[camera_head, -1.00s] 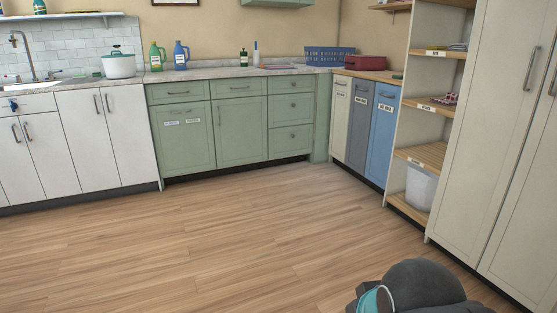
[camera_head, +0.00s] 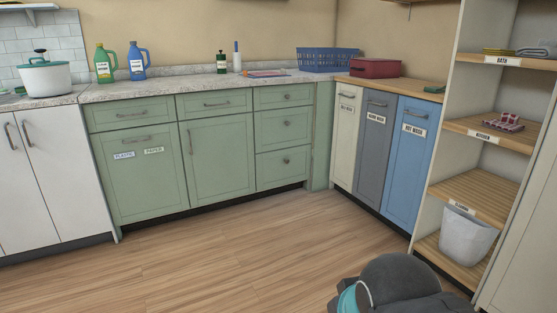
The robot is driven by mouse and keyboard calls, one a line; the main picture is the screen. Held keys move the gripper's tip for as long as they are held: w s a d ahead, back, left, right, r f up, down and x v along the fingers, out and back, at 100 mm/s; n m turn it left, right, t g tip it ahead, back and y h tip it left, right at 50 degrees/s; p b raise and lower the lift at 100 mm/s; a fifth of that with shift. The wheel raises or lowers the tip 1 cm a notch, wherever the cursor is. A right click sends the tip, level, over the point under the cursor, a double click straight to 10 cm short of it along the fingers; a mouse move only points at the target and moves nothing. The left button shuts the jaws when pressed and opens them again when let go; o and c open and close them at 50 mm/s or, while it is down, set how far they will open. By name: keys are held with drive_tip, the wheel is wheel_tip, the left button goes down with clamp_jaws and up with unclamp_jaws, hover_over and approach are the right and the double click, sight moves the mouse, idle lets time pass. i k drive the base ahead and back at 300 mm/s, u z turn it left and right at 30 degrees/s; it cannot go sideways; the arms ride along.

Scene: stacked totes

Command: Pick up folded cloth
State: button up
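A folded red-and-white patterned cloth (camera_head: 503,121) lies on the shelf labelled kitchen (camera_head: 500,133) at the right. On the shelf labelled bath (camera_head: 490,61) above it lie a folded yellowish cloth (camera_head: 511,51) and a folded grey cloth (camera_head: 534,52). The dark grey rounded part at the bottom right is part of my arm. My gripper's fingers are not in view.
A blue basket (camera_head: 327,59) and a red case (camera_head: 375,68) stand at the back right. A whitish bin (camera_head: 466,236) sits on a low shelf. Two jugs and a white pot (camera_head: 45,78) stand on the left counter. The wooden floor (camera_head: 230,255) ahead is clear.

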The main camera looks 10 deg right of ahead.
sight(434, 89)
drive_tip(key=z, duration=0.55)
drive_tip(key=i, duration=1.95)
drive_tip(key=z, duration=1.3)
drive_tip(key=i, duration=0.8)
drive_tip(key=z, duration=0.4)
